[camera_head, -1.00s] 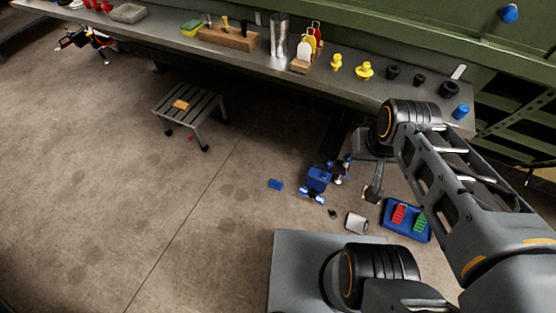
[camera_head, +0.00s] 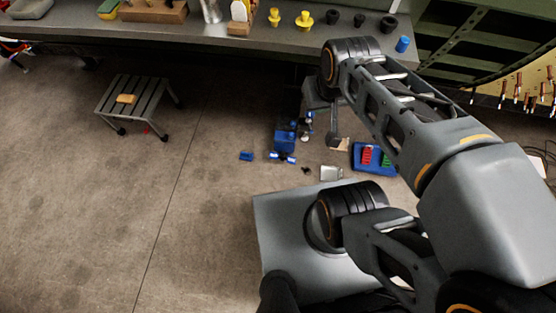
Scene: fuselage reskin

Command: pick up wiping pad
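A small tan-orange block (camera_head: 126,99), possibly the wiping pad, lies on the slatted top of a low grey stool (camera_head: 152,92) at the left. A green-and-yellow sponge (camera_head: 108,8) is partly visible on the bench at the top edge; I cannot tell which is the wiping pad. My gripper (camera_head: 335,141) seems to hang at the far end of my arm, pointing down over the floor right of centre. It is well to the right of the stool and apart from both pads. Its fingers are too small and partly hidden to read.
A long grey bench (camera_head: 180,31) runs along the back with yellow and black parts and a blue cap (camera_head: 403,44). Blue items (camera_head: 285,140) and a blue tray (camera_head: 357,167) with red and green pieces lie beyond my base. Open floor (camera_head: 90,210) fills the left.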

